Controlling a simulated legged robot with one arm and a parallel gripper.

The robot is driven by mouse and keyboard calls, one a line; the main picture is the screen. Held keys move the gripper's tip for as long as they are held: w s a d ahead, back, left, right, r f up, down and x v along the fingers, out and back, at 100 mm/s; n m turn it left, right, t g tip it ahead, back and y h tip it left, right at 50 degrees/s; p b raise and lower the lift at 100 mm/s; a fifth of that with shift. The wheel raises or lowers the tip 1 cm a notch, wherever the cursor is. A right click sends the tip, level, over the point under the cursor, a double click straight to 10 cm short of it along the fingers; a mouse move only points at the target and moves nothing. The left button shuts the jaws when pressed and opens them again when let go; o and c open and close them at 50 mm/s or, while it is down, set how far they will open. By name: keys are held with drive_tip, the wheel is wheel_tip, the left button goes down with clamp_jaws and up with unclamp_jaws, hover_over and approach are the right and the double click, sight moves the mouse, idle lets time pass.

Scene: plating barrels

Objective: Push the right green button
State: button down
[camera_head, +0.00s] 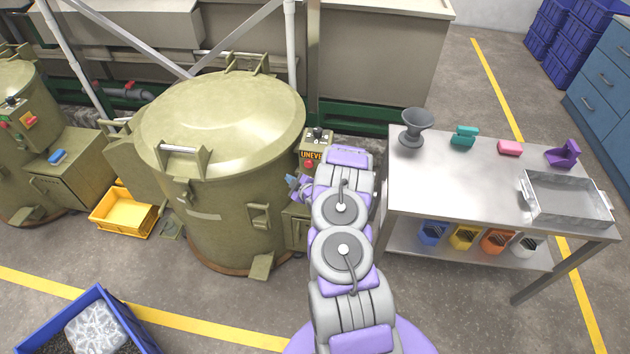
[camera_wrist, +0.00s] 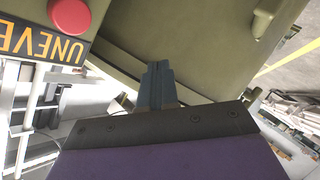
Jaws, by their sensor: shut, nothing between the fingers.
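The right barrel's control box (camera_head: 313,148) stands beside the large olive barrel (camera_head: 222,125). It has a dark knob on top, a yellow-lettered label and a red button (camera_head: 308,164). The red button (camera_wrist: 70,14) and label (camera_wrist: 42,44) also show upside down at the upper left of the wrist view. I see no green button on this box; my arm covers part of it. My gripper (camera_head: 291,181) is just below and left of the red button in the head view. In the wrist view its fingers (camera_wrist: 157,82) are shut and empty, apart from the red button.
A metal table (camera_head: 450,185) with a grey funnel (camera_head: 416,127) and a tray (camera_head: 565,198) stands right of my arm. Another barrel's panel (camera_head: 20,120) with a red button is at far left. A yellow bin (camera_head: 125,215) and blue crate (camera_head: 95,300) are on the floor.

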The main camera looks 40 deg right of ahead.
drive_tip(key=s+d+f+n+t, duration=0.1)
drive_tip(key=s+d+f+t, duration=0.15)
drive_tip(key=s+f, duration=0.65)
drive_tip(key=w+d+b, duration=0.5)
drive_tip(key=d+b, duration=0.2)
drive_tip(key=shift+d+r, duration=0.25)
idle(0.5)
drive_tip(key=shift+d+t, duration=0.1)
drive_tip(key=shift+t, duration=0.15)
